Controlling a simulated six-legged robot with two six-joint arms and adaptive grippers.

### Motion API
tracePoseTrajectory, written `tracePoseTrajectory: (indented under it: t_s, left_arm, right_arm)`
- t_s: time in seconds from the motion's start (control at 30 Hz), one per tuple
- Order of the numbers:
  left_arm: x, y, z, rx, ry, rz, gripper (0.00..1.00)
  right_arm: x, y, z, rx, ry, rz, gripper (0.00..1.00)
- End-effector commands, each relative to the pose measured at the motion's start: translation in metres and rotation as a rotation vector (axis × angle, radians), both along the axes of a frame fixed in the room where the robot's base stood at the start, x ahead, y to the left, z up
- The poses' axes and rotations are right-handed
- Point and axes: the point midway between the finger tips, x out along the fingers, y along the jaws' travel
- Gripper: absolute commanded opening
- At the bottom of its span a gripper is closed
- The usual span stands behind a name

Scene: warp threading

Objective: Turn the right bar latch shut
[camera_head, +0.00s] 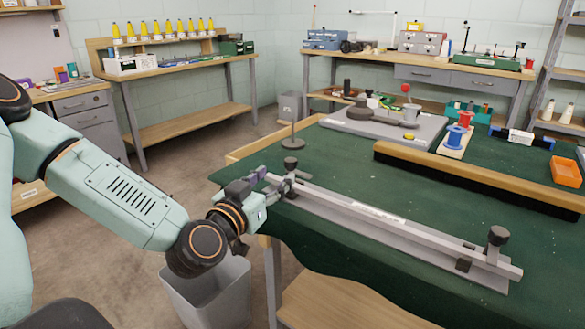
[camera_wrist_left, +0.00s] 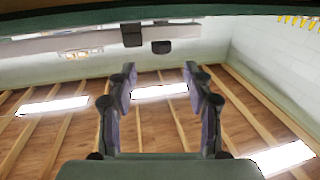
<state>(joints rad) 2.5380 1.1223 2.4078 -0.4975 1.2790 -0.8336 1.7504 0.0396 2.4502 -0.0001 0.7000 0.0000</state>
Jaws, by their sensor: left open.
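A long grey metal bar (camera_head: 385,222) lies along the front edge of the green table. The right bar latch (camera_head: 497,237), with a black knob, stands at its right end; how far it is turned is too small to tell. The left latch (camera_head: 290,164), also with a dark knob, is at the other end. My left gripper (camera_head: 264,178) is beside the left latch, far from the right one; contact is unclear. In the left wrist view the fingers of my left gripper (camera_wrist_left: 157,72) are spread with nothing between them. My right gripper is out of view.
A wooden-edged strip (camera_head: 470,175) runs behind the bar on the green table (camera_head: 330,155). A thin rod on a round base (camera_head: 292,142) stands behind the left end. Spools (camera_head: 454,137) and an orange bin (camera_head: 565,171) are farther back. A grey waste bin (camera_head: 210,290) stands below.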

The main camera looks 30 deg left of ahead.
Motion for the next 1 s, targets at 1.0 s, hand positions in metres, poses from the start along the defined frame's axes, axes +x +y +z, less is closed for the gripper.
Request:
tracePoseTrajectory:
  t_s: [1.0]
  left_arm:
    - [0.073, 0.008, 0.0, -0.002, 0.0, 0.0, 0.51]
  right_arm:
    - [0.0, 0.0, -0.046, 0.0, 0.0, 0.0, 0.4]
